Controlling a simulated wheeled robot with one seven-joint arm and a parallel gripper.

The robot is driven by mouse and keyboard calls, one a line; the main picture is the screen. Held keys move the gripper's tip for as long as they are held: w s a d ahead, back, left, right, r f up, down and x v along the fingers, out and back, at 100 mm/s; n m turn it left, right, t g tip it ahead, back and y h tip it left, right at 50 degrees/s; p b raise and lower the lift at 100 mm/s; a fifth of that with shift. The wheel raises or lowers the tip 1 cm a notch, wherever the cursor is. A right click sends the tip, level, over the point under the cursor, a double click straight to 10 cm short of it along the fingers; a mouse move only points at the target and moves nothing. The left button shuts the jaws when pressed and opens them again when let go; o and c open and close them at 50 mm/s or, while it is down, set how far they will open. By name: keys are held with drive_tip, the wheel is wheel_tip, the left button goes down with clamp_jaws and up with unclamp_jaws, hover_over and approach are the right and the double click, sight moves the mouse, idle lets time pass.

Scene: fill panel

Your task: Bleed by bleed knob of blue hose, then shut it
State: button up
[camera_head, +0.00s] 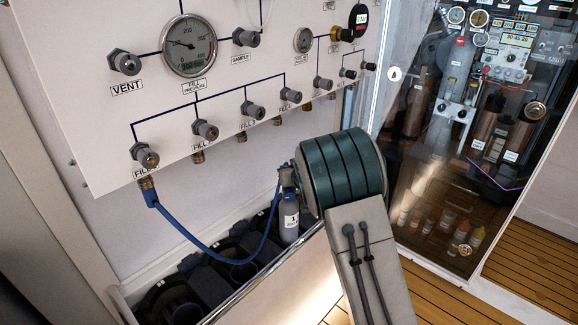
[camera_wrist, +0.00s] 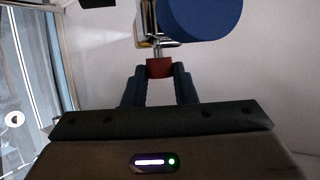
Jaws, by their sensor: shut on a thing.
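The blue hose (camera_head: 200,246) hangs in a curve from the leftmost fill valve (camera_head: 145,154) on the white panel to the top of a grey labelled bottle (camera_head: 290,215) in the bin. In the wrist view, my gripper (camera_wrist: 160,73) has its two dark fingers closed around a small red knob (camera_wrist: 160,66). The red knob sits below a shiny metal fitting (camera_wrist: 147,22), with a large blue round part (camera_wrist: 203,16) beside it. In the head view, my arm's teal-banded wrist hides my fingers and the bleed knob.
The panel carries a large fill pressure gauge (camera_head: 189,46), a vent knob (camera_head: 124,62) and a row of fill valves. The bin (camera_head: 265,268) below has dark round sockets. A glass-fronted cabinet (camera_head: 425,190) stands at the right. Wooden floor shows at the lower right.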

drive_tip(key=shift+w+d+r+n+g+y+p, duration=0.15)
drive_tip(key=shift+n+g+y+p, duration=0.7)
drive_tip(key=shift+p, duration=0.95)
drive_tip(key=shift+d+r+n+g+y+p, duration=0.15)
drive_tip(key=shift+n+g+y+p, duration=0.3)
drive_tip(key=shift+n+y+p, duration=1)
drive_tip(key=g+p, duration=0.1)
drive_tip(key=p, duration=0.2)
drive_tip(key=shift+f+n, duration=0.2)
drive_tip(key=shift+n, duration=0.1)
drive_tip(key=shift+f+y, duration=0.1)
drive_tip(key=shift+y, duration=0.2)
drive_tip(key=o, duration=1)
drive_tip(key=shift+g, duration=0.3)
drive_tip(key=v, duration=1.3)
drive_tip(key=shift+s+d, duration=0.2)
drive_tip(key=shift+s, duration=0.05)
